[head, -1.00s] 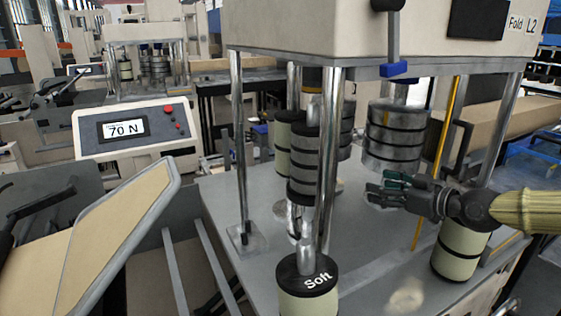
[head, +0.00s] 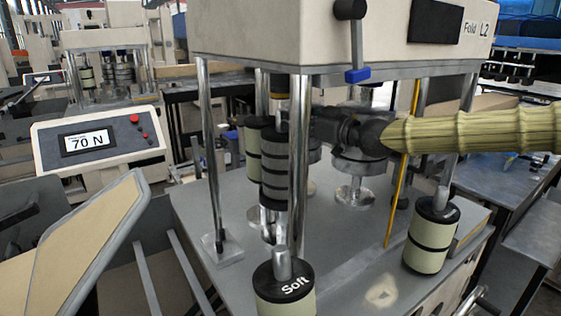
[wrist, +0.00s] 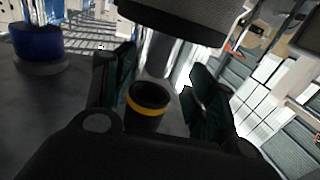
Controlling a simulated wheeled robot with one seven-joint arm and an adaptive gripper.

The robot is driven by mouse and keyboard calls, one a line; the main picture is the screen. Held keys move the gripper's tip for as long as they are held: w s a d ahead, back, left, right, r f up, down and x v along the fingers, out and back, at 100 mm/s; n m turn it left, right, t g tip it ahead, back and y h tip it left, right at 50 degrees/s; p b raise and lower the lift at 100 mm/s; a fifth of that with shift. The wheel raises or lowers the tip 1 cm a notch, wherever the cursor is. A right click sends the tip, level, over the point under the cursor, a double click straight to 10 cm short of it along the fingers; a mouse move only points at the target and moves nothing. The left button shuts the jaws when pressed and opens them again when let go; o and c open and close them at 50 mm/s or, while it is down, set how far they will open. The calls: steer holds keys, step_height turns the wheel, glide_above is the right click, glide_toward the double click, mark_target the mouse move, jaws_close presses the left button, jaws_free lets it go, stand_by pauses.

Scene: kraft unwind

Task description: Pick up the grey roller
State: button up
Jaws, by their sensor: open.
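A grey roller with dark bands (head: 274,180) stands upright inside the machine frame, behind the front left post in the head view. A second, metallic grey roller (head: 358,163) stands further back, partly hidden by my gripper; I cannot tell which is meant. My gripper (head: 324,127) reaches in from the right between the posts; its fingertips are partly hidden. In the wrist view my gripper (wrist: 160,95) is open. A pale grey shaft (wrist: 163,62) and a black cylinder with a yellow ring (wrist: 150,97) show between the fingers. A dark-sided roller (wrist: 190,18) is above.
A cream roller marked Soft (head: 286,290) stands at the front, another cream roller (head: 432,235) at the right. Chrome posts (head: 298,160) and a yellow rod (head: 400,180) stand close to my arm. The machine head (head: 320,30) is overhead.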

steer(key=shift+w+a+p, duration=0.5)
steer(key=shift+a+p, duration=0.05)
steer(key=shift+p, duration=0.05)
steer(key=p+x, duration=0.2)
steer(key=x, duration=0.2)
steer(key=shift+f, duration=0.15)
steer(key=shift+d, duration=0.1)
steer(key=c, duration=0.3)
jaws_close()
